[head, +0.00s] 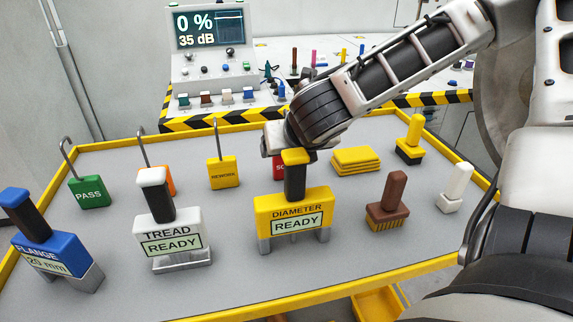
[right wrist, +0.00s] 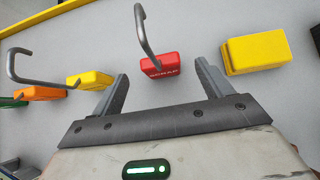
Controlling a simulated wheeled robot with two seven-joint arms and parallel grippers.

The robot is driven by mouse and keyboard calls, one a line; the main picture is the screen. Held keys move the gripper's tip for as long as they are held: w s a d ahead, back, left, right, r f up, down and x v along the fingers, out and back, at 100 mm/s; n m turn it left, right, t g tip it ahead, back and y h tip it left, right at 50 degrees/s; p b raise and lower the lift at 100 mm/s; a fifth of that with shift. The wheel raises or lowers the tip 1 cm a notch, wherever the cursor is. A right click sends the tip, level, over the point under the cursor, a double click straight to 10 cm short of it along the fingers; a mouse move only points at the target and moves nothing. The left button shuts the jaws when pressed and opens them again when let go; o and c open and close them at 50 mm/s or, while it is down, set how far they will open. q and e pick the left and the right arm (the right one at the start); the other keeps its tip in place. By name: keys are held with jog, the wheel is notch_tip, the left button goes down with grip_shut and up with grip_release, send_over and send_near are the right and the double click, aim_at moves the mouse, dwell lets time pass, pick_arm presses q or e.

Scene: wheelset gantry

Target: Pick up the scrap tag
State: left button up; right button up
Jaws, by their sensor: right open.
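The red scrap tag (right wrist: 160,67) lies on the grey tabletop in the right wrist view, with its grey wire hook (right wrist: 145,30) rising from it. In the head view only a red corner of the tag (head: 280,168) shows behind the diameter gauge. My right gripper (right wrist: 161,74) is open and empty. In the right wrist view the tag appears ahead of and between its two fingers, with no visible contact. In the head view the fingers are hidden behind the gauge handle. My left gripper is not in view.
The yellow diameter gauge (head: 292,208) stands in front of the tag. The yellow rework tag (head: 223,173) is left of it, and a yellow stack (head: 356,160) is right. A brown brush (head: 388,204), tread gauge (head: 170,240) and green pass tag (head: 90,191) also stand here.

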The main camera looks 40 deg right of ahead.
jog(key=b+x, duration=0.1)
jog(key=x, duration=0.4)
jog(key=shift+w+f, duration=0.1)
jog(key=shift+f, duration=0.1)
jog(key=c, duration=1.1)
jog(key=shift+r, duration=0.1)
